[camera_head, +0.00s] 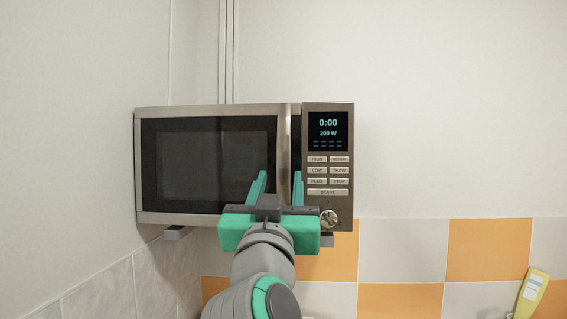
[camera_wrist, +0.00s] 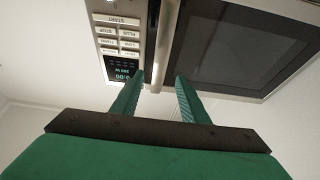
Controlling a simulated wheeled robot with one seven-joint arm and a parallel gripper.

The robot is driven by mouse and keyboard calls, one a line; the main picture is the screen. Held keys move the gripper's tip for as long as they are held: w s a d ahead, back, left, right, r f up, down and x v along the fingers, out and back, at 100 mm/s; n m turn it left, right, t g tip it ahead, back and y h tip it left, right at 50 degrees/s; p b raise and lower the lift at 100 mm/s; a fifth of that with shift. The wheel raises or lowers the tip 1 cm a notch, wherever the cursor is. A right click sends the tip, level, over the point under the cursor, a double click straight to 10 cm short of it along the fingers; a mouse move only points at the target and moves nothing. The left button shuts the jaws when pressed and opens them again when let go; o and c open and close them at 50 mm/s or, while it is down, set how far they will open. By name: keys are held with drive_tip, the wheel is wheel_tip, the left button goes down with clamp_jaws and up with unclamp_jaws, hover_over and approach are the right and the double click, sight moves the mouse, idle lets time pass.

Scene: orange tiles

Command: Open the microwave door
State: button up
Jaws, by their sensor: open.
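The microwave (camera_head: 345,215) is silver and black, and its door (camera_head: 190,110) looks shut. The door's dark window (camera_head: 205,165) is on the left. The upright silver handle (camera_head: 284,135) runs along the door's right edge and also shows in the wrist view (camera_wrist: 165,45). My gripper (camera_head: 280,174) has green fingers and is open in front of the lower part of the handle. In the wrist view the handle lies between the two fingertips (camera_wrist: 160,75), nearer the left one. I cannot tell whether either finger touches it. My gripper hides the handle's lower end in the head view.
The control panel (camera_head: 328,160) with display, buttons and a round knob (camera_head: 329,218) is right of the handle. A plain wall (camera_head: 70,130) stands close on the microwave's left. Orange and white tiles (camera_head: 490,250) and a yellow object (camera_head: 531,292) are at lower right.

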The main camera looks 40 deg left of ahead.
sight(284, 164)
drive_tip(key=x, duration=0.9)
drive_tip(key=shift+f, duration=0.1)
clamp_jaws()
